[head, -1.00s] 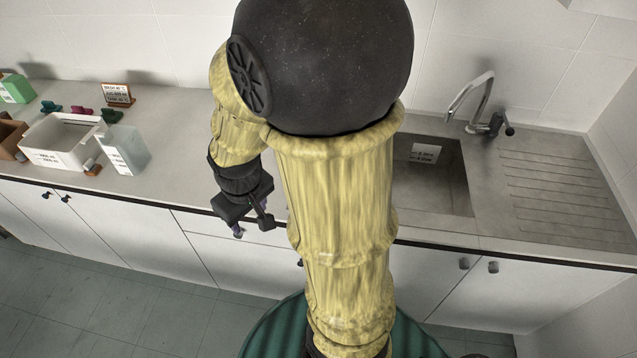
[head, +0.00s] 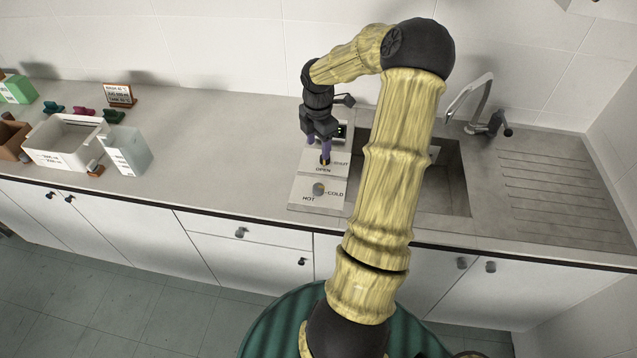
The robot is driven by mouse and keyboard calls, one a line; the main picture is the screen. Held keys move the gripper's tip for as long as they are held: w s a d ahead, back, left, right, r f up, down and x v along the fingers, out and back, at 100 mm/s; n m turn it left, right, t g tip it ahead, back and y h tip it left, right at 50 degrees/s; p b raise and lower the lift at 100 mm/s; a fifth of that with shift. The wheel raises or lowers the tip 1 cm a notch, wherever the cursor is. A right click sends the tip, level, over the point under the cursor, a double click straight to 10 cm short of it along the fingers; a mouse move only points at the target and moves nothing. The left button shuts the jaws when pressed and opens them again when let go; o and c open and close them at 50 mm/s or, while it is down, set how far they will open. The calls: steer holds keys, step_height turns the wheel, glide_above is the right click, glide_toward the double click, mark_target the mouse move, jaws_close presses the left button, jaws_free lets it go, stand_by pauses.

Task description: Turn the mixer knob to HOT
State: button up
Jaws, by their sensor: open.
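The mixer knob (head: 319,188) is a small grey round knob on the front plate (head: 301,190) on the worktop, left of the sink. HOT is printed at its lower left and COLD at its right. Which way the knob points is too small to tell. My gripper (head: 320,149) is open, its purple fingers pointing down over the plate behind, marked OPEN and SHUT (head: 338,163). It is behind the mixer knob and apart from it. A small dark and yellow part shows at the fingertips; I cannot tell whether they touch it.
The sink (head: 455,185) with its tap (head: 474,100) lies to the right, partly hidden by my arm. A white bin (head: 62,158), a clear container (head: 130,150) and a small sign (head: 119,94) stand at the left. The worktop between is clear.

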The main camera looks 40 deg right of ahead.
mark_target(319, 187)
stand_by(0.3)
step_height(319, 187, down, 18)
steer(key=p, duration=0.4)
steer(key=shift+w+r, duration=0.15)
steer(key=shift+r, duration=0.1)
steer(key=shift+s, duration=0.2)
steer(key=shift+c, duration=0.6)
steer(key=c, duration=0.9)
steer(key=shift+o, duration=0.2)
